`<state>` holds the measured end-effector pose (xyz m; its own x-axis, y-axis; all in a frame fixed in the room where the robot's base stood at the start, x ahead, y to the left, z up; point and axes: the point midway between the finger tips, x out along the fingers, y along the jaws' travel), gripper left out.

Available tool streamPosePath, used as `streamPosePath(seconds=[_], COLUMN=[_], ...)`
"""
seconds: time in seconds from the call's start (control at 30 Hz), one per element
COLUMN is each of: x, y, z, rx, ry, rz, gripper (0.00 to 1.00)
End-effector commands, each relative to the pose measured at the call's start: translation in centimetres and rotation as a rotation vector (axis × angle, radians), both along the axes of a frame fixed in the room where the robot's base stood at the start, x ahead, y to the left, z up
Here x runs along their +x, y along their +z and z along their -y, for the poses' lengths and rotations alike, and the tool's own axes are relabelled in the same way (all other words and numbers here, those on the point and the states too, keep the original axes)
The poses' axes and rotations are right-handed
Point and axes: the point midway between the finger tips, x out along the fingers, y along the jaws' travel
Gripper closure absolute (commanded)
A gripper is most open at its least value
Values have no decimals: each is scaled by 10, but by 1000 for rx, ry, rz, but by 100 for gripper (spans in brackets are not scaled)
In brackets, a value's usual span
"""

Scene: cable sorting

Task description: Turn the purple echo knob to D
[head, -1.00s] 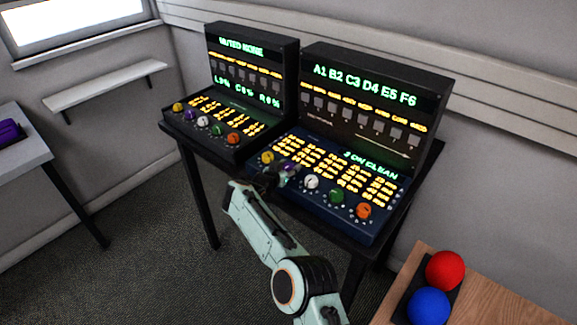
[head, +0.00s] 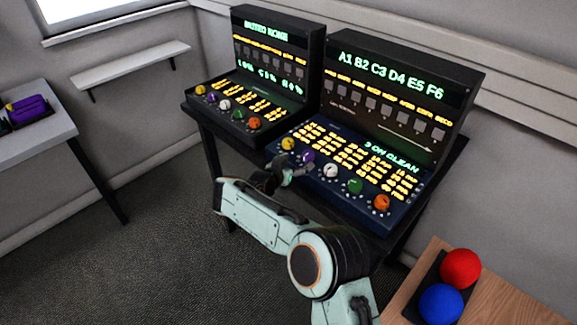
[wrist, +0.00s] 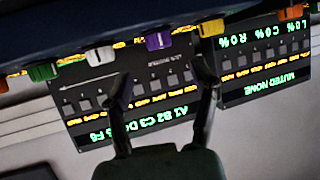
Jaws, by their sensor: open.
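The purple knob (head: 308,156) is second from the left in the knob row on the blue front panel of the right console (head: 345,165). It also shows in the wrist view (wrist: 158,40), which is upside down, with a white pointer mark on its face. My gripper (head: 296,172) is open and empty, just in front of and below the knob. In the wrist view my two fingers (wrist: 163,78) are spread apart, with the purple knob beyond the gap between them, not touched. The lettering around the knob is too small to read.
Yellow (head: 288,144), white (head: 331,170), green (head: 355,186) and orange (head: 381,202) knobs share the row. A left console (head: 240,115) stands beside it. A wooden table with a red ball (head: 461,268) and a blue ball (head: 441,304) is at lower right.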

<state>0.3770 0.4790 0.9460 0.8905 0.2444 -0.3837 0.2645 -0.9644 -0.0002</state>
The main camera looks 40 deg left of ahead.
Motion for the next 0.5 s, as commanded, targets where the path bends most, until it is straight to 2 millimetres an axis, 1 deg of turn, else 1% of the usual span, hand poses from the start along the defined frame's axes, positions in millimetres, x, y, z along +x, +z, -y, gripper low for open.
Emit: streamPosePath(seconds=[0.03,0.1,0.2,0.3,0.5], x=[-9,-20,-31,-36,-37], y=[5,10,14,15,16], z=[2,5,8,10,11], rx=[-1,-1,0,0,0], ry=[3,3,2,0,-1], rz=[2,2,1,0,0], gripper=[40,40,40,40,40])
